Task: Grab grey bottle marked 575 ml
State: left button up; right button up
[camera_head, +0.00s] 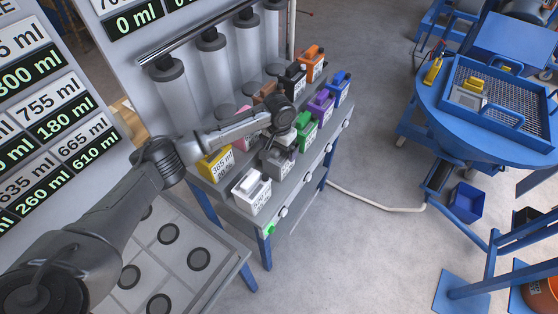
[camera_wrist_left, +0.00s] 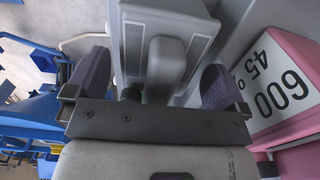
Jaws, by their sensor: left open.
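A grey bottle (camera_head: 278,162) stands in the front row on the grey bench, between a white bottle and a green bottle. Its volume label cannot be read. My left gripper (camera_head: 284,140) is over it, pointing down. In the left wrist view, the fingers of my left gripper (camera_wrist_left: 155,85) are open, one on each side of the grey bottle's raised handle (camera_wrist_left: 165,65). I cannot tell whether they touch it. My right gripper is in neither view.
On the bench (camera_head: 288,197) are white (camera_head: 251,193), yellow (camera_head: 214,165), green (camera_head: 305,132), purple (camera_head: 320,106) and blue (camera_head: 340,88) bottles. A pink bottle marked 600 (camera_wrist_left: 285,90) is close beside my gripper. Clear cylinders (camera_head: 215,77) stand behind. A blue round table (camera_head: 440,102) is at right.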

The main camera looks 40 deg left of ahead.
pick_arm(q)
jog(key=shift+f, duration=0.95)
jog(key=shift+c, duration=0.4)
jog(key=c, duration=1.5)
jog(key=shift+r, duration=0.15)
jog(key=shift+c, duration=0.6)
